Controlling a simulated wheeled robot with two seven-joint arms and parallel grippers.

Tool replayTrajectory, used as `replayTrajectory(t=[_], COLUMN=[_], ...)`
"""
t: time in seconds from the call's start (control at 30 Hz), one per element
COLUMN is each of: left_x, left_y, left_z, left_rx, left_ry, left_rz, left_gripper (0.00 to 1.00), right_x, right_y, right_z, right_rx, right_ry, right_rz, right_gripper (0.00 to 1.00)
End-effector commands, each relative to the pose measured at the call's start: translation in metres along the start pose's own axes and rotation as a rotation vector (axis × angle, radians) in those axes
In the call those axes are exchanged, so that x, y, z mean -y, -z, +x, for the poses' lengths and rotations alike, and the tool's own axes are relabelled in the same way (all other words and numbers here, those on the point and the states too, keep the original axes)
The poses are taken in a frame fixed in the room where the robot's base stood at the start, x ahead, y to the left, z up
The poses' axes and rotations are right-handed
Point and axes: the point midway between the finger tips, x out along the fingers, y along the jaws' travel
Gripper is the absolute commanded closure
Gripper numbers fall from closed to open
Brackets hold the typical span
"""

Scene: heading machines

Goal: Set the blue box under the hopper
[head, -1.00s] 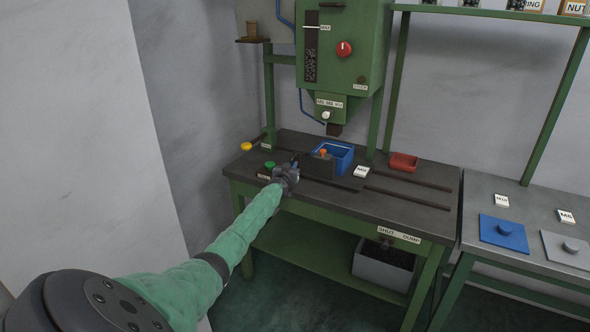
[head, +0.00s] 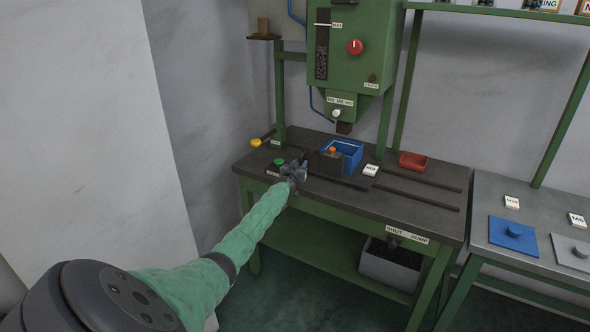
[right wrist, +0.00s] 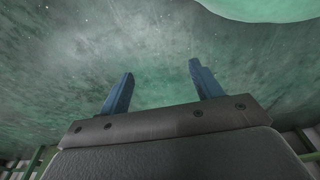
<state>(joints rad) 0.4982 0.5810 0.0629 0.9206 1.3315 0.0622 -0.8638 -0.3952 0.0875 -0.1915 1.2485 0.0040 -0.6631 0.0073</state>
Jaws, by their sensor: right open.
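The blue box (head: 352,149) is an open bin on the dark bench top, behind a dark block with an orange knob (head: 333,150). The green hopper (head: 341,106) hangs from the machine above it, its dark spout over the back of the box; exact alignment is hard to tell. My left gripper (head: 299,166) is at the bench's front left, left of and in front of the box, apart from it. Its fingers are too small and dark to read. My right gripper (right wrist: 160,88) shows in the right wrist view, open and empty above the green floor.
A red bin (head: 412,161) and a white label card (head: 371,170) sit right of the box. A green button (head: 279,162) and yellow knob (head: 256,142) are at left. A grey bin (head: 388,270) stands below the bench. A side table (head: 515,208) holds blue and grey lids.

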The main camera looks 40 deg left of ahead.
Motion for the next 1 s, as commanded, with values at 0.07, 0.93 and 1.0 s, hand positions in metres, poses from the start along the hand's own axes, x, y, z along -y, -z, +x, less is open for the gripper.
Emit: replayTrajectory(t=[0.07,0.93,1.0], left_x=[0.0,0.005,0.005], left_y=[0.003,-0.001,-0.001], left_z=[-0.007,-0.067,-0.067], left_rx=[0.001,0.001,0.001], left_ry=[0.0,0.004,0.004], left_rz=[0.0,0.001,0.001], left_gripper=[0.68,0.68,0.68], right_x=[-0.004,-0.017,-0.017], right_y=[-0.007,-0.071,-0.071], right_z=[0.004,0.032,0.032], right_rx=[-0.002,0.001,0.001], right_ry=[-0.005,-0.017,-0.017], right_rz=[-0.003,-0.015,-0.015], right_gripper=[0.35,0.35,0.35])
